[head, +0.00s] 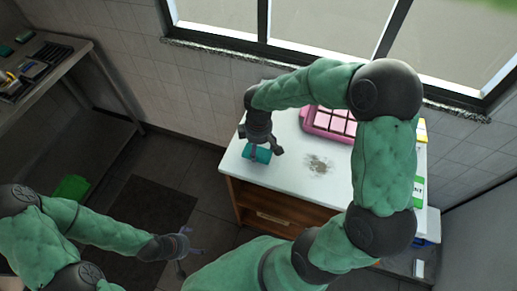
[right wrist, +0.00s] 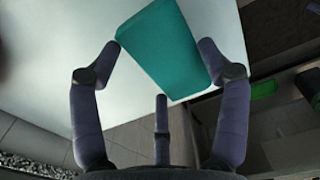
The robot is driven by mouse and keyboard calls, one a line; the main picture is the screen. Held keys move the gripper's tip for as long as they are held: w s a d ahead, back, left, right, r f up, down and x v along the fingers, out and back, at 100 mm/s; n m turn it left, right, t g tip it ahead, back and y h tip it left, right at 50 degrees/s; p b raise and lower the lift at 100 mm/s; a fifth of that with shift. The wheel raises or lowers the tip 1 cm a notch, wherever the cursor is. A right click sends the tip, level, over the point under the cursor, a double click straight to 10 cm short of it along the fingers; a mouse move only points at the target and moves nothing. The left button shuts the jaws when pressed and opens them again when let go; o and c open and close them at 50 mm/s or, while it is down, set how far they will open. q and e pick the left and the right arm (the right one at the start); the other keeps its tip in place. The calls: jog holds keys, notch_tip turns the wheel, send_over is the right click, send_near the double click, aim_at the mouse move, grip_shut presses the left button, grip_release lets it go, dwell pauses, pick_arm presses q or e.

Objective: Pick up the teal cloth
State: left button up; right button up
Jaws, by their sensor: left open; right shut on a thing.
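The teal cloth (head: 252,156) is a rolled or folded block at the left edge of the white counter (head: 290,180). My right gripper (head: 258,147) reaches down onto it and is shut on it. In the right wrist view the cloth (right wrist: 163,45) sits between the finger tips, with the counter behind it. I cannot tell whether it rests on the counter or hangs just above it. My left gripper (head: 188,243) is open and empty, low over the dark floor, away from the counter.
A grey-brown speckled patch (head: 318,164) lies right of the cloth. Green and yellow packages (head: 418,190) stand at the right edge. A metal shelf (head: 62,68) is far left.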

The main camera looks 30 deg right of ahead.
jog(key=s+r, duration=0.1)
jog(key=r, duration=0.1)
jog(key=s+r+p, duration=0.1)
jog(key=s+r, duration=0.1)
jog(key=s+a+r+p, duration=0.1)
jog(key=s+r, duration=0.1)
jog(key=r, duration=0.1)
jog(key=s+a+r+p, duration=0.1)
jog(key=s+r+p, duration=0.1)
jog(key=s, duration=0.7)
jog(key=shift+a+r, duration=0.2)
jog(key=shift+r, duration=0.55)
jog(key=shift+w, duration=0.1)
jog(key=o, duration=0.4)
jog(key=c, duration=0.3)
jog(key=shift+w, duration=0.1)
